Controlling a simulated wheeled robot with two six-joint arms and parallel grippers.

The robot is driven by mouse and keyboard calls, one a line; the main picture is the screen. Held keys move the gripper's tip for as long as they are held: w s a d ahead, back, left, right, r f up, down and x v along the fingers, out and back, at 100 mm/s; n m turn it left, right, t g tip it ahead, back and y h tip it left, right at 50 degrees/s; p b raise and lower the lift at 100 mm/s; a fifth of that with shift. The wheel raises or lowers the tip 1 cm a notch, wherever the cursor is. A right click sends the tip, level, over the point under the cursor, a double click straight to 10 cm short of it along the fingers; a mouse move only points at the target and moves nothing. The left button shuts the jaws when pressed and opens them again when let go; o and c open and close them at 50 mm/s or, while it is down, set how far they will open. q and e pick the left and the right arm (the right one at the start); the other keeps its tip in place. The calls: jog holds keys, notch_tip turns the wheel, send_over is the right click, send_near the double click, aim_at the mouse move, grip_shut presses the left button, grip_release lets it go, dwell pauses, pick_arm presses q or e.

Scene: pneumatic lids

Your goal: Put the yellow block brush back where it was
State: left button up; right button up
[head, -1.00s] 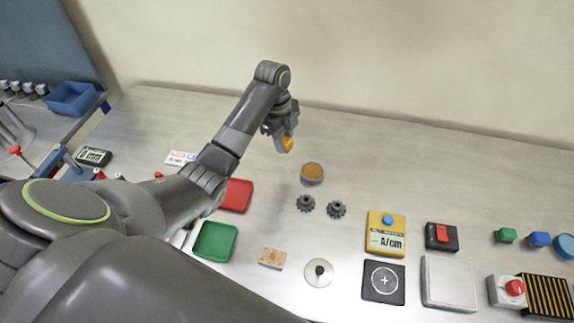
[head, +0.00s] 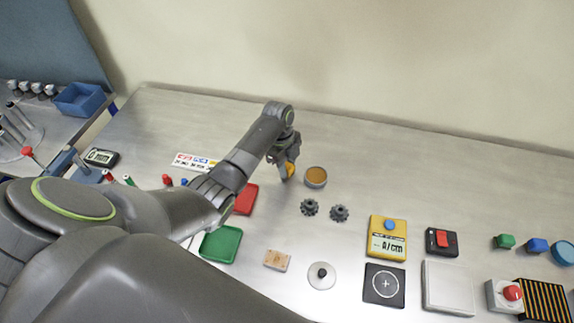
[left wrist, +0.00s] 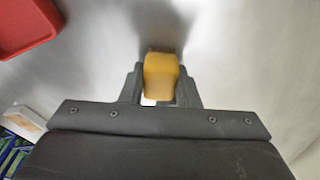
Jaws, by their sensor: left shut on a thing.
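The yellow block brush (left wrist: 162,78) is between the fingers of my left gripper (left wrist: 160,88) in the left wrist view, and the gripper is shut on it. In the head view the brush (head: 289,170) shows as a small yellow patch at the tips of my left gripper (head: 287,174). It is low over the metal table, just left of a round tin with an orange-brown top (head: 316,176). I cannot tell whether the brush touches the table. My right gripper is not in view.
A red tray (head: 247,198) and a green tray (head: 221,244) lie near my left arm. Two dark gears (head: 310,207) sit in front of the tin. A wooden block (head: 277,260), a white disc (head: 322,281) and a yellow meter (head: 387,243) lie nearer. The table behind is clear.

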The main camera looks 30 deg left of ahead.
pick_arm(q)
jog(key=shift+f, duration=0.15)
jog(key=o, duration=0.9)
jog(key=shift+r, duration=0.2)
jog(key=shift+w+a+r+b, duration=0.1)
jog(key=shift+a+r+b, duration=0.25)
jog(key=shift+r, duration=1.65)
jog(key=shift+a+r+b, duration=0.2)
jog(key=shift+r+b, duration=0.2)
jog(key=shift+r, duration=1.6)
jog(key=shift+w+a+r+b, duration=0.1)
jog(key=shift+a+r+b, duration=0.25)
jog(key=shift+r, duration=1.65)
jog(key=shift+f, duration=0.1)
